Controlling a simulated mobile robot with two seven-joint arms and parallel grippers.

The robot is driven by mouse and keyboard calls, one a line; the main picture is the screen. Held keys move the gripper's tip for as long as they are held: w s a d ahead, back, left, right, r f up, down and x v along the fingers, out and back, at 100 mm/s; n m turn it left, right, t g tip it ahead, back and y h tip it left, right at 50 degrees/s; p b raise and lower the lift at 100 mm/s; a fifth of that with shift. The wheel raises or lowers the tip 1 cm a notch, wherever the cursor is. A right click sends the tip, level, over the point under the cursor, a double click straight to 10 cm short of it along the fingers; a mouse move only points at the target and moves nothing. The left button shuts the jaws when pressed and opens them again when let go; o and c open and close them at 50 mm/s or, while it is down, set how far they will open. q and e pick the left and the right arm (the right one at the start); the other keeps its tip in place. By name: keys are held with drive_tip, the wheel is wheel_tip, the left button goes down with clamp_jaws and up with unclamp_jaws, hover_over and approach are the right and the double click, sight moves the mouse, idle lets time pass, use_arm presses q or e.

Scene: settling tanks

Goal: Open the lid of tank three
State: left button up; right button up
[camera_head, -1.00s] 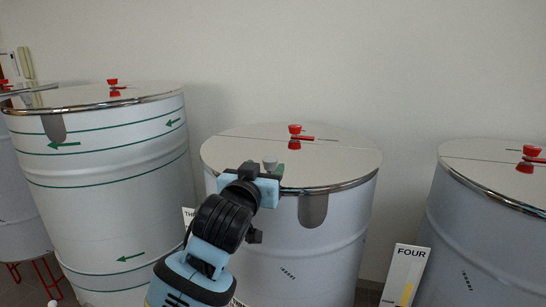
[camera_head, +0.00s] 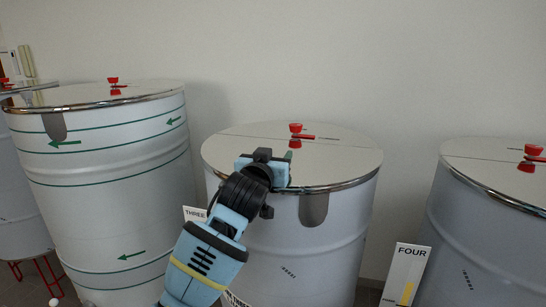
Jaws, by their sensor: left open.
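Tank three (camera_head: 330,245) is the pale metal drum in the middle, behind a small card reading THREE (camera_head: 195,213). Its lid (camera_head: 235,148) is flat and closed, with a seam across it. A red knob (camera_head: 296,128) with a short red lever stands on the lid near the seam and mirrors in its surface. My left gripper (camera_head: 277,164), light blue and black, is over the front left part of the lid, nearer to me than the red knob and apart from it in the picture. It is open; its fingertips are mostly hidden behind its own body. My right gripper is out of view.
A taller drum with green arrows (camera_head: 120,200) stands close on the left. Another drum (camera_head: 490,240) stands on the right, with a FOUR sign (camera_head: 408,262) before it. A plain wall (camera_head: 350,60) is behind. The space above the lids is clear.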

use_arm(q)
drive_tip(key=shift+c, duration=0.2)
